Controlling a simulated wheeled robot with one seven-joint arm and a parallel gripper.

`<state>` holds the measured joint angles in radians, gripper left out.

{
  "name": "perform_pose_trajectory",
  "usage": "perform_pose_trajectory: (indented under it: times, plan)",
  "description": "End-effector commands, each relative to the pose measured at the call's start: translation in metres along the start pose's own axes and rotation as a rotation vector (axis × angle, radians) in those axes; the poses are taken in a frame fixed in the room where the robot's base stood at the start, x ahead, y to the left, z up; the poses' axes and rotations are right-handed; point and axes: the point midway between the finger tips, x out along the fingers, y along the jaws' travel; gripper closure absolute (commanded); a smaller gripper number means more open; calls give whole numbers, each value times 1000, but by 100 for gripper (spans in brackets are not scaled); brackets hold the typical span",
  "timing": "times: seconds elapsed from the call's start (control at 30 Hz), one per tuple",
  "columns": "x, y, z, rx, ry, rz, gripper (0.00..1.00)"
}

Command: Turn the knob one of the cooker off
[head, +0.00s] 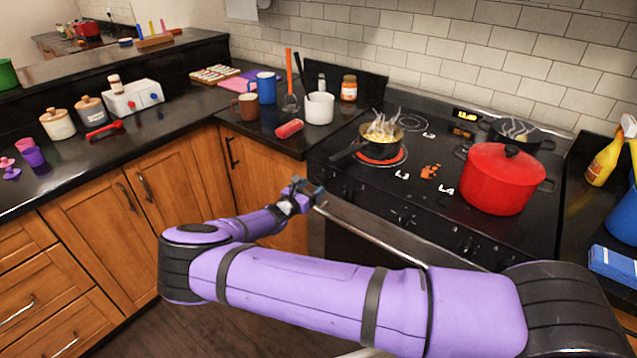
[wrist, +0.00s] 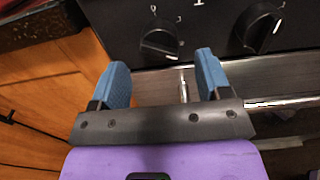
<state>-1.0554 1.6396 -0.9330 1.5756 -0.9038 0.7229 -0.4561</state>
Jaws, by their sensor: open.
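The cooker (head: 420,190) is black, with knobs along its front panel. In the head view a knob (head: 403,217) shows mid-panel. In the wrist view a left knob (wrist: 160,38) and a right knob (wrist: 260,28) are black with white marks around them; I cannot tell which is knob one. My gripper (head: 303,193) is in front of the cooker's left front corner. In the wrist view its blue fingers (wrist: 162,72) are apart and empty, with the left knob beyond the gap between them. They appear apart from the knobs.
A frying pan with steaming food (head: 380,134) sits on a red-glowing burner. A red pot (head: 500,180) stands at the right of the cooktop. The oven handle (head: 370,237) runs below the knobs.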

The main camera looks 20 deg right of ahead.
Motion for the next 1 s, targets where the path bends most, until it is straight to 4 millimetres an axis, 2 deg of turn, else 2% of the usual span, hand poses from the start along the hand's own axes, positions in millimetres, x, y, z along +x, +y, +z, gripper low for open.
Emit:
perform_pose_trajectory:
  times: [0.1,0.3,0.67,0.9,1.0]
  plan:
    - [19,-1,0,0,-1,-2,29]
    - [37,0,0,0,0,0,29]
    - [41,0,0,1,1,0,29]
    - [41,0,0,1,1,0,78]
    - [41,0,0,0,1,0,78]
